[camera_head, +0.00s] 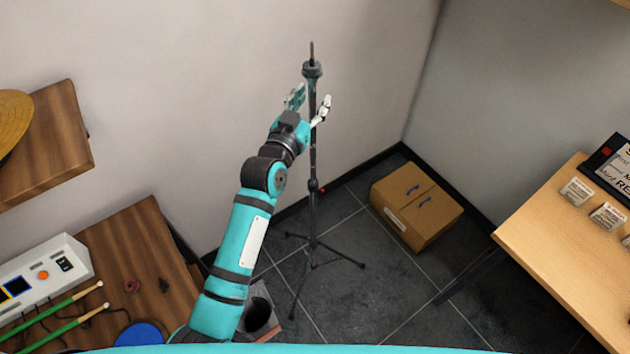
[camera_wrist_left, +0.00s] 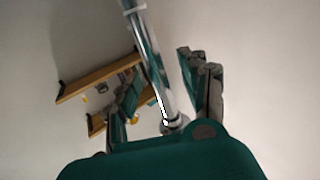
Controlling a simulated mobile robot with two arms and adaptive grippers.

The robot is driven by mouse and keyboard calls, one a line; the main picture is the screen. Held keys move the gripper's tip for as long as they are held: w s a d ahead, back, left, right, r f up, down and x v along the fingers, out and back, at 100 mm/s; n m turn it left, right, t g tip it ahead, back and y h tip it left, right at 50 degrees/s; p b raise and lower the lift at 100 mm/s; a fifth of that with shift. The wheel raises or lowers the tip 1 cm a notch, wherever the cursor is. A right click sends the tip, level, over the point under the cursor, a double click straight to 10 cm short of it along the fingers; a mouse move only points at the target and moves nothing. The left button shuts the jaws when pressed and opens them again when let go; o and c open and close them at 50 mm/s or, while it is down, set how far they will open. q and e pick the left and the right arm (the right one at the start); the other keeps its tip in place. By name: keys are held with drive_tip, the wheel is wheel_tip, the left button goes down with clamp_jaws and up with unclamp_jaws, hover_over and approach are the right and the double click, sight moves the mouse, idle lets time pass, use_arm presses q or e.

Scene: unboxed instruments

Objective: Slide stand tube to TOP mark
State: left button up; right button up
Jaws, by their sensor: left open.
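The stand (camera_head: 314,215) is a thin dark upright pole on a tripod base, standing on the floor near the room corner. Its upper tube (camera_head: 313,95) carries a dark fitting and a short rod at the top. My left gripper (camera_head: 311,104) is open with its fingers on either side of the upper tube. In the left wrist view the shiny metal tube (camera_wrist_left: 158,65) runs between the spread fingers of the gripper (camera_wrist_left: 160,85), apart from both as far as I can see. A collar (camera_wrist_left: 174,123) shows low on the tube. No TOP mark is legible. My right gripper is not in view.
A cardboard box (camera_head: 416,205) sits on the dark tiled floor right of the stand. A light wood table (camera_head: 555,240) is at the right. At the left are a brown wooden table (camera_head: 140,240) with a white device (camera_head: 42,275) and green sticks (camera_head: 55,318), and a wooden shelf (camera_head: 55,145).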

use_arm(q)
drive_tip(key=shift+s+a+p, duration=0.25)
drive_tip(key=shift+s+p, duration=0.2)
drive_tip(key=shift+s, duration=0.15)
drive_tip(key=p+v, duration=0.2)
drive_tip(key=v, duration=0.2)
drive_tip(key=shift+s+a, duration=0.1)
drive_tip(key=shift+s, duration=0.1)
drive_tip(key=p+v, duration=0.2)
drive_tip(key=v, duration=0.2)
drive_tip(key=shift+s+a, duration=0.1)
drive_tip(key=shift+s, duration=0.1)
